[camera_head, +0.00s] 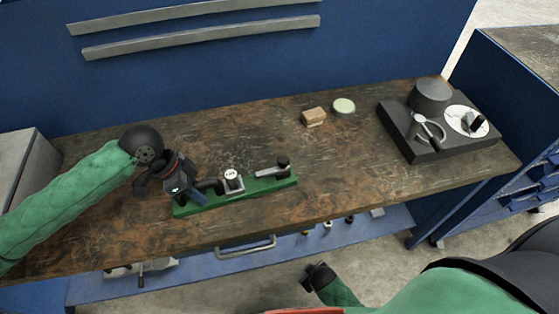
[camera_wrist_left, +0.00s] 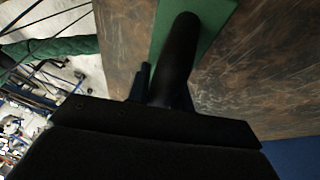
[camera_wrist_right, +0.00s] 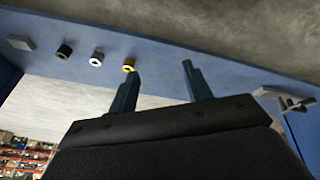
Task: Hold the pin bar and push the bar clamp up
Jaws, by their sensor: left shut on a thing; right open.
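A long green base (camera_head: 235,196) lies on the workbench. A dark round bar (camera_head: 208,186), likely the pin bar, is at its left end; it also shows as a thick black rod in the left wrist view (camera_wrist_left: 178,55). My left gripper (camera_head: 188,192) is shut on this bar and hides part of it. A grey block with a white round top (camera_head: 232,181) sits mid-base. A grey arm with a black knob (camera_head: 273,170) is at the right end. I cannot tell which part is the bar clamp. My right gripper (camera_wrist_right: 158,76) is open and empty, off the bench's front edge.
A small wooden block (camera_head: 313,117) and a pale green disc (camera_head: 344,106) lie behind the base to the right. A dark stand (camera_head: 440,150) with a white plate is at the far right. A blue lower shelf (camera_wrist_right: 170,57) holds several small parts. The bench right of the base is clear.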

